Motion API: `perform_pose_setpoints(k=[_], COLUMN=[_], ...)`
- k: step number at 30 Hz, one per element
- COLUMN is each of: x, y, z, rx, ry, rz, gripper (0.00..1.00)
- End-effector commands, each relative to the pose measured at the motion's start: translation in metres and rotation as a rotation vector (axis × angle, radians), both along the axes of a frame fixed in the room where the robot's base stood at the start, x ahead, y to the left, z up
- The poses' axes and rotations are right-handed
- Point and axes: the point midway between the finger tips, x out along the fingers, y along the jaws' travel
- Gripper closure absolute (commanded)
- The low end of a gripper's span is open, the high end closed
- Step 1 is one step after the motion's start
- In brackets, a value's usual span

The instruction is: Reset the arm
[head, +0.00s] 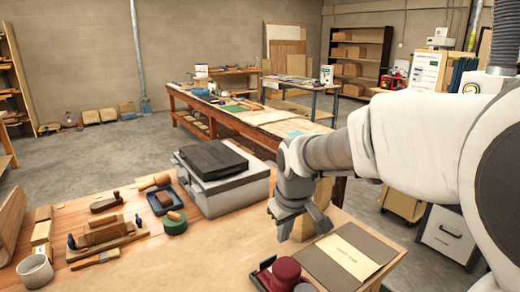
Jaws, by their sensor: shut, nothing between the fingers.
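My arm (340,150) reaches in from the right side of the head view. My gripper (284,228) points down at the end of it, above the right part of the wooden workbench (210,258). Its fingers are shut with nothing held. Behind the fingers stands a tan wooden block (304,228), partly hidden by the gripper. I cannot tell whether the fingers touch it.
A grey case (225,185) with a black lid stands left of my gripper. A dark folder (350,255) and red round items (284,272) lie at the front right. Clamped wood (105,232), a white mug (35,271) and a green roll (174,222) stand left. The bench's front middle is clear.

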Motion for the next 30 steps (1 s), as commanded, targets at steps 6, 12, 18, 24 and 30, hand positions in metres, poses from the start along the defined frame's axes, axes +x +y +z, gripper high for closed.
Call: perform_pose_setpoints(k=[6, 12, 18, 24, 30], x=[-0.062, -0.119, -0.172, -0.202, -0.208], y=[-0.034, -0.058, -0.075, -0.083, -0.084], z=[0.037, 0.054, 0.056, 0.051, 0.048], rx=[-0.004, 0.031, 0.093, 0.142, 0.156], ry=[-0.057, -0.102, -0.141, -0.158, -0.160], rz=[-0.150, -0.288, -0.410, -0.478, -0.495], gripper=[1.00, 1.00, 1.00, 1.00, 1.00])
